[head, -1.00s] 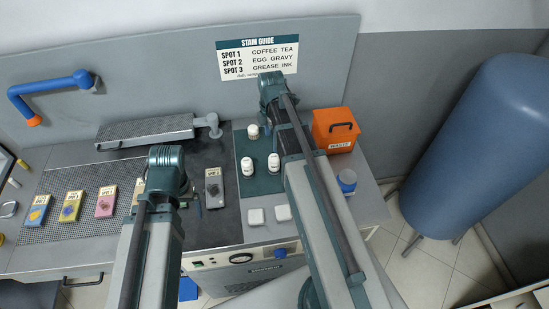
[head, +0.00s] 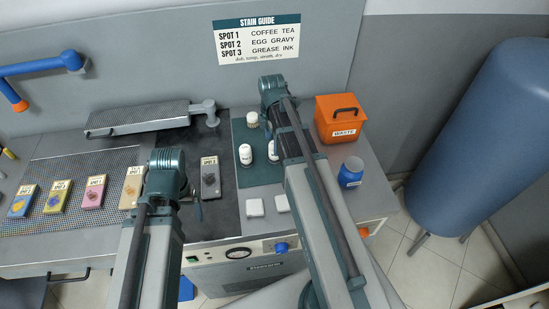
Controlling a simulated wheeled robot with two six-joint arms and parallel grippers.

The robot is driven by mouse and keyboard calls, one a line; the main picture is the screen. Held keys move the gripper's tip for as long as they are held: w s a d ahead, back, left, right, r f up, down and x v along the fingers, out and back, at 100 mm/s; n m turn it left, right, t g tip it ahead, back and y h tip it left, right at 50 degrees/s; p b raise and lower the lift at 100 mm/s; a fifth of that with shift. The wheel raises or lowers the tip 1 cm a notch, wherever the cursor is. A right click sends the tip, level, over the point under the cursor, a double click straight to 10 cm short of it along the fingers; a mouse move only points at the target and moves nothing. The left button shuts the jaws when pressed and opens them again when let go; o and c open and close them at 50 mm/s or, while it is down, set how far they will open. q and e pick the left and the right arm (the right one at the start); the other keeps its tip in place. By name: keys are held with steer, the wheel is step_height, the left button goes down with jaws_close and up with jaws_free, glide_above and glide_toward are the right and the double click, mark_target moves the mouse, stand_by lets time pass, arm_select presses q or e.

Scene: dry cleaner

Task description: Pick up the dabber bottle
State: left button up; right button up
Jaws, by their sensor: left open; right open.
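Three small white bottles stand upright on the green mat (head: 262,174): a rear one (head: 252,119), a front left one (head: 245,154) and a front right one (head: 273,152) partly hidden by my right arm. I cannot tell which is the dabber bottle; their labels are too small to read. My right gripper (head: 273,92) is open, its fingers mostly hidden behind the wrist, just right of the bottles in the picture. My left gripper (head: 167,176) is open, over the dark worktop left of the mat, its fingers also mostly hidden. Neither visibly holds anything.
An orange waste bin (head: 339,118) and a blue jar (head: 351,171) stand right of my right arm. Stain sample cards (head: 94,191) lie at left, below a perforated sleeve board (head: 138,118). A blue tank (head: 470,130) stands right.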

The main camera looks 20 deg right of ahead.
arm_select(q)
step_height(320, 180, down, 5)
steer(key=b, duration=0.5)
steer(key=shift+f, duration=0.1)
arm_select(e)
steer(key=f, duration=0.5)
steer(key=shift+s+d+f, duration=0.15)
steer(key=shift+s+d, duration=0.15)
steer(key=shift+d, duration=0.05)
jaws_close()
